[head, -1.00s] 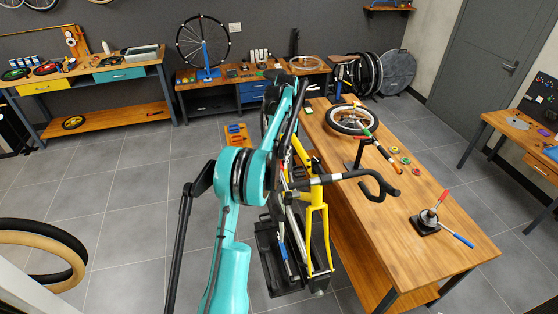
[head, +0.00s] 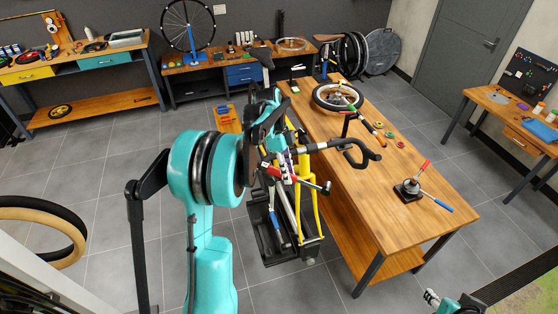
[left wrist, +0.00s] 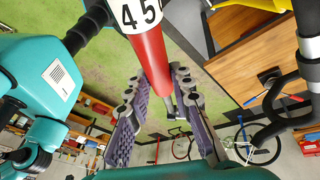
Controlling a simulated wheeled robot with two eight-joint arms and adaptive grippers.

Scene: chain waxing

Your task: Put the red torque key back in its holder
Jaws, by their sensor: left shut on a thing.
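My left gripper (head: 286,158) is in front of the yellow bike, left of the long bench. In the left wrist view, its purple-padded fingers (left wrist: 157,82) are shut on the red torque key (left wrist: 150,58). The key has a white band marked 45 and a thin grey end. In the head view a red part (head: 288,177) shows at the gripper. A black stand (head: 408,192) with a red and a blue handle is on the bench; I cannot tell if it is the key's holder. Part of my right gripper (head: 432,298) shows at the bottom right, its jaws unclear.
The yellow bike frame (head: 308,215) with black handlebars stands close beside the long bench (head: 400,230). A wheel (head: 338,97) and several small coloured rings lie on the bench. Its near end is mostly bare. Open floor (head: 110,215) lies to the left.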

